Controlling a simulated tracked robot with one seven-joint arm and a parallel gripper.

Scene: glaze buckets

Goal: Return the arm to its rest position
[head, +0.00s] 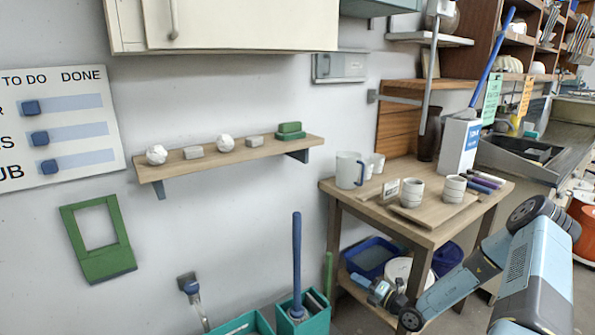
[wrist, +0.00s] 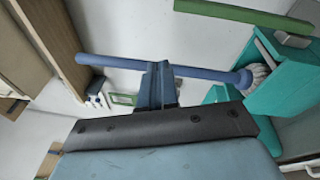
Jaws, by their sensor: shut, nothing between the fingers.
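My gripper (wrist: 158,70) shows in the wrist view with its two dark blue fingers together and nothing between them. In the head view my arm reaches down and left from the lower right, its end low in front of the wooden table (head: 430,235). A long blue handle (wrist: 130,64) crosses behind the fingers in the wrist view. It belongs to a brush standing in a teal bucket (wrist: 285,85). In the head view that handle (head: 297,250) stands upright, left of my arm's end. I cannot tell how close the fingers are to it.
The table holds a white mug (head: 350,170), stacked cups and a white box (head: 458,145). A blue tub (head: 372,257) and a white bucket sit on its lower shelf, near my arm. A wall shelf (head: 225,157) and a green frame (head: 98,240) are at left.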

